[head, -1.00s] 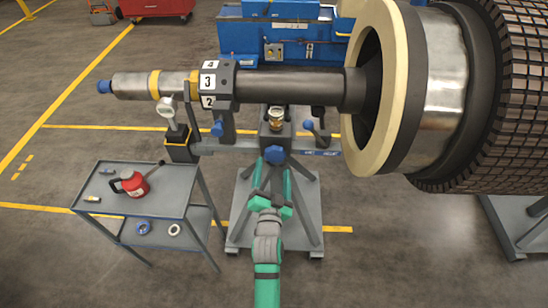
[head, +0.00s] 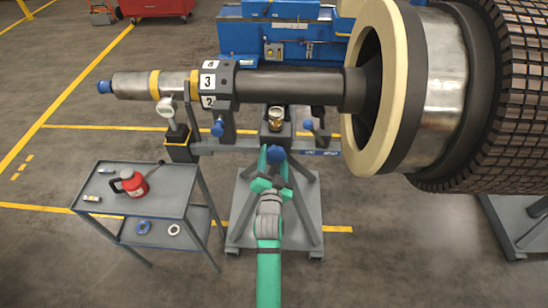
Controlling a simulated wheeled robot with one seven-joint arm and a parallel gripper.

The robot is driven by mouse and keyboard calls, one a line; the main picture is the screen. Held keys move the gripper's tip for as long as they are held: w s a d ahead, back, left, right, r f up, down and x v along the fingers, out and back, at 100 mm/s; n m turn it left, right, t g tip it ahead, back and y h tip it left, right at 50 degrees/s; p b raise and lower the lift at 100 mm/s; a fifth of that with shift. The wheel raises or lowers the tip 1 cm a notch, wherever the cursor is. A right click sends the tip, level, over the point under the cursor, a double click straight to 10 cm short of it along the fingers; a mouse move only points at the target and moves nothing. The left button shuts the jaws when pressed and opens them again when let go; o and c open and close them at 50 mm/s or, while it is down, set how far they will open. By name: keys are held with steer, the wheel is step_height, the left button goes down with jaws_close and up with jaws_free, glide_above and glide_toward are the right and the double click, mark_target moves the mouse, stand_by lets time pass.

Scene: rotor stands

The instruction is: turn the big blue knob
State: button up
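The big blue knob (head: 275,153) sits on the front of the grey rotor stand, below the brass-coloured gauge. My gripper (head: 273,158), with teal fingers, reaches up from below. Its fingers are spread apart, with their tips at the left and right of the knob. The knob shows between them. I cannot see clearly whether either finger touches it. The knob's lower part and shaft are partly hidden by the gripper.
Smaller blue knobs flank it at left (head: 218,129) and right (head: 308,125). The big rotor (head: 437,95) and its shaft (head: 290,86) lie above. A grey cart (head: 178,190) with a red can (head: 133,184) stands left.

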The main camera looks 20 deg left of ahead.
steer(key=shift+n, duration=0.4)
steer(key=n, duration=0.5)
steer(key=shift+w+d, duration=0.15)
steer(key=shift+d, duration=0.05)
steer(key=shift+n, duration=1.4)
steer(key=o, duration=1.1)
steer(key=shift+c, duration=0.2)
steer(key=v, duration=1.1)
